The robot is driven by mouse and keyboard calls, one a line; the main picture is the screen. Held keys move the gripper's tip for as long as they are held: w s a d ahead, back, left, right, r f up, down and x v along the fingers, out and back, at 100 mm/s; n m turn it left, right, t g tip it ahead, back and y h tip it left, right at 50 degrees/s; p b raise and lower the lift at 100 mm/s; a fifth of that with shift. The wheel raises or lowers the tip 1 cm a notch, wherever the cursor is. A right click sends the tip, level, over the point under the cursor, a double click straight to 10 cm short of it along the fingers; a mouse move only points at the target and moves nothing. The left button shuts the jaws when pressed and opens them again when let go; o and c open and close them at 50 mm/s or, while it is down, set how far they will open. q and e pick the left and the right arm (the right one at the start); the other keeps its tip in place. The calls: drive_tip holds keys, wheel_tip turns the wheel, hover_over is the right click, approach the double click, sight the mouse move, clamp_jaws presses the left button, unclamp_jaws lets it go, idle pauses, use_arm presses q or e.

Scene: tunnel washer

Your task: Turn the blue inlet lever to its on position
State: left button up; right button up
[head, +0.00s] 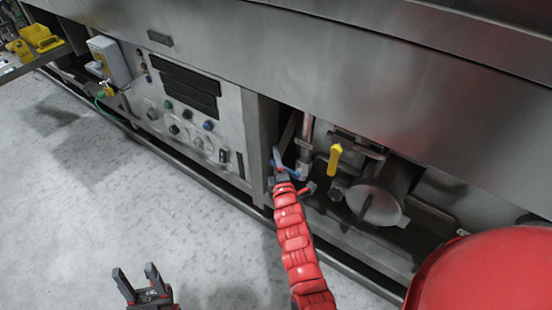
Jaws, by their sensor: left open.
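The blue inlet lever (277,158) is a small blue handle on the pipework in the open bay of the washer, just right of the control panel. My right gripper (284,180), at the end of the red arm, is right at the lever and covers its lower part. I cannot tell whether its fingers touch the lever or are closed on it. My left gripper (140,284) is open and empty, low over the floor at the bottom left, well away from the washer.
A yellow handle (334,159) and a round metal cover (376,204) sit right of the lever. A vertical pipe (306,134) stands close beside it. The control panel (192,115) lies to the left. The grey floor (75,190) is clear in front.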

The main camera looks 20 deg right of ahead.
clamp_jaws()
idle(1.2)
